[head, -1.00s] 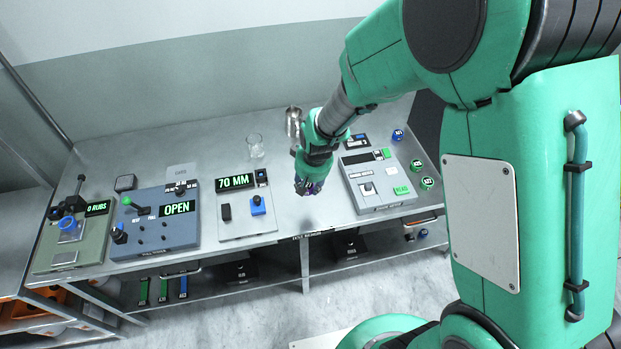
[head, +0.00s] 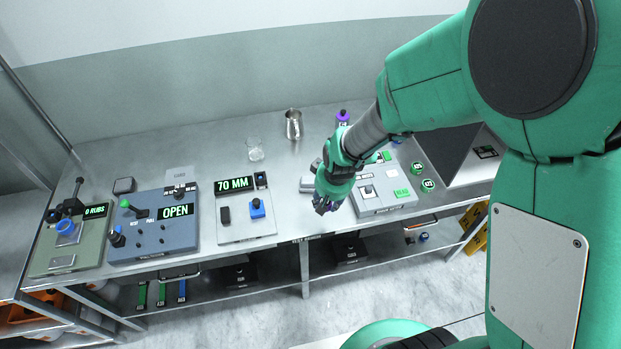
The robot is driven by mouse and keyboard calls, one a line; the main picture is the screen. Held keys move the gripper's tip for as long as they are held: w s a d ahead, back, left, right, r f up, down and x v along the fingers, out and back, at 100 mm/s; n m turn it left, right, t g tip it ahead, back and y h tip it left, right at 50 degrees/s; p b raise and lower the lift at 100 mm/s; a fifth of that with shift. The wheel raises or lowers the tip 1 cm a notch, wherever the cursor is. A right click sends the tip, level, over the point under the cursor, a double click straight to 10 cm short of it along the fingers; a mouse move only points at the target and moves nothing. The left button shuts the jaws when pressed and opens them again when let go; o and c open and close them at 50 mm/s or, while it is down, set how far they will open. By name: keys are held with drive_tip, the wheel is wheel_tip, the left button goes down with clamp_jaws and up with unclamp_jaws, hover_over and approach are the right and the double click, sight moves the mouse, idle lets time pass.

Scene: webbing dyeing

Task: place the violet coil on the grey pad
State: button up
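A small violet item (head: 343,117) with a dark top and a pale label stands at the back of the table, behind my forearm. It is the only clearly violet thing; at this size I cannot tell whether it is the coil. A flat light grey square (head: 180,174) lies behind the OPEN device and may be the grey pad. My gripper (head: 325,206) points down near the table's front edge, left of the grey panel with green buttons. Its fingers are small and dark, so I cannot tell whether they are open or hold anything.
A steel cup (head: 293,124) and a clear glass (head: 255,149) stand at the back. The 70 MM device (head: 243,208), OPEN device (head: 153,222) and rub tester (head: 70,240) fill the left. Green labelled discs (head: 427,185) lie right of the grey panel (head: 383,188).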

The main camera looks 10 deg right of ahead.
drive_tip(key=w, duration=0.5)
drive_tip(key=w+f+b, duration=0.1)
drive_tip(key=w, duration=0.4)
drive_tip(key=w+a, duration=0.1)
drive_tip(key=w, duration=0.5)
drive_tip(key=shift+f, duration=0.25)
drive_tip(key=shift+f, duration=0.1)
drive_tip(key=shift+f+b, duration=0.45)
drive_tip(key=shift+f, duration=1.25)
drive_tip(key=o, duration=1.1)
drive_tip(key=shift+f, duration=0.1)
drive_tip(key=shift+r, duration=0.2)
drive_tip(key=p+v, duration=0.1)
drive_tip(key=v, duration=1.1)
drive_tip(key=shift+p, duration=0.35)
